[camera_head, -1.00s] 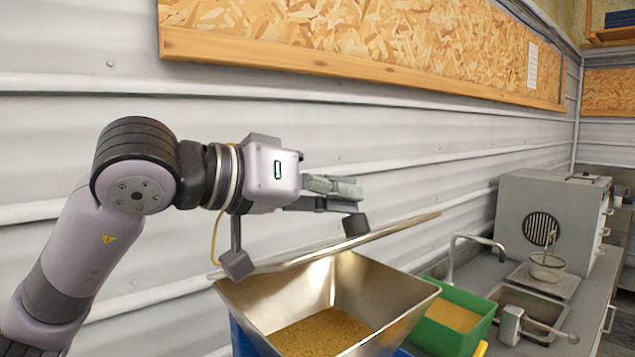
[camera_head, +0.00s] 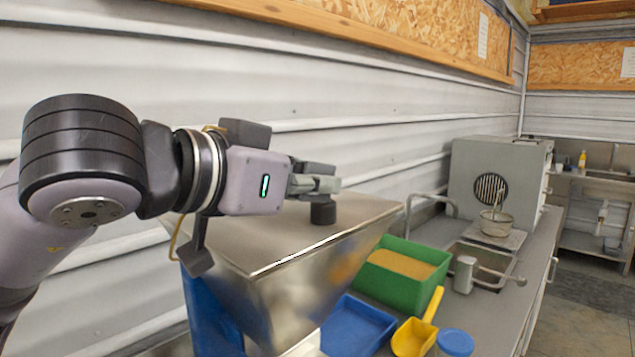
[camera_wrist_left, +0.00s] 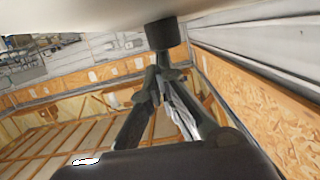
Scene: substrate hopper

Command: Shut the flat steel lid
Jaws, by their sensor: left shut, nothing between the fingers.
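The flat steel lid (camera_head: 285,225) lies across the top of the metal hopper (camera_head: 315,275) and hides its inside. Its near edge runs along the hopper's rim; I see no clear gap there, but my left arm hides part of the far side. My right gripper is not in view.
A sink (camera_head: 480,265) and grey machine (camera_head: 495,180) stand beyond. The corrugated wall (camera_head: 330,100) is close behind.

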